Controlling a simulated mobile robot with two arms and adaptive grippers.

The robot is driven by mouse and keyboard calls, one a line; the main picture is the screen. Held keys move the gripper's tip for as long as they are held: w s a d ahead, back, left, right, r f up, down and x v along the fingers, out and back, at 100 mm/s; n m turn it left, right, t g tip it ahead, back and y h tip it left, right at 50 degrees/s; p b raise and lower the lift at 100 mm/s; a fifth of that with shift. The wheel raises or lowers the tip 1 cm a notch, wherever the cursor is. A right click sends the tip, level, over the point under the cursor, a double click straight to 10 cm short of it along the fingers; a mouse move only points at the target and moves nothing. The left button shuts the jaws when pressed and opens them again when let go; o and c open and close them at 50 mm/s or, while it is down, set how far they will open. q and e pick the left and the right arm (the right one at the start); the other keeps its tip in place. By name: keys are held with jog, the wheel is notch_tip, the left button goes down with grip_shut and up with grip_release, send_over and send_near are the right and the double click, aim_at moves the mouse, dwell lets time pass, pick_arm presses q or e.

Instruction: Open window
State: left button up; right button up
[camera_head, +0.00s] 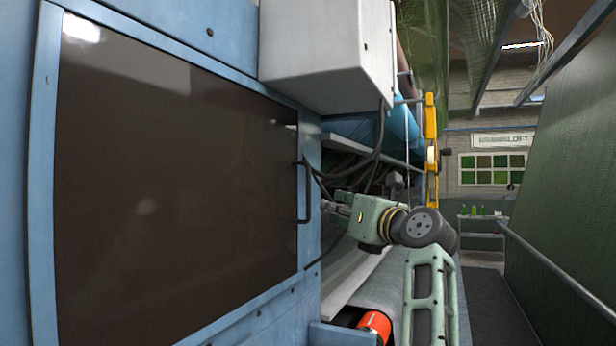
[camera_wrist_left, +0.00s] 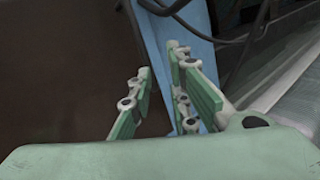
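The window is a large dark, glossy pane (camera_head: 170,180) in a blue frame, filling the left of the head view. It looks closed. A black bar handle (camera_head: 306,192) stands upright at its right edge. The pane also fills the left of the left wrist view (camera_wrist_left: 60,70). My left gripper (camera_head: 335,207) is just right of the handle in the head view, pointing left towards the frame. In the left wrist view its two green-padded fingers (camera_wrist_left: 160,85) are apart, with nothing visible between them. Whether it touches the handle cannot be told. My right gripper is out of view.
A grey box (camera_head: 325,50) juts out above the window's right part. Black cables (camera_head: 370,155) hang close to the handle and gripper. A yellow upright piece (camera_head: 431,150) stands behind my arm. A dark walkway (camera_head: 490,300) with a railing (camera_head: 555,268) runs along the right.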

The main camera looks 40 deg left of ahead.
aim_at(309, 191)
pick_arm(q)
jog(key=shift+n+h, duration=0.6)
jog(key=shift+n, duration=0.3)
jog(key=a+r+p, duration=0.1)
jog(key=a, duration=0.1)
jog(key=a+r+p, duration=0.1)
jog(key=a+p, duration=0.1)
jog(key=a+r+p, duration=0.1)
jog(key=a, duration=0.2)
jog(key=shift+s+a+r, duration=0.1)
jog(key=shift+s+r, duration=0.1)
jog(key=shift+r, duration=0.1)
jog(key=shift+w+a+f+p, duration=0.1)
jog(key=shift+a+p, duration=0.25)
jog(key=shift+a, duration=0.1)
jog(key=shift+w, duration=0.1)
jog(key=shift+d, duration=0.1)
grip_shut()
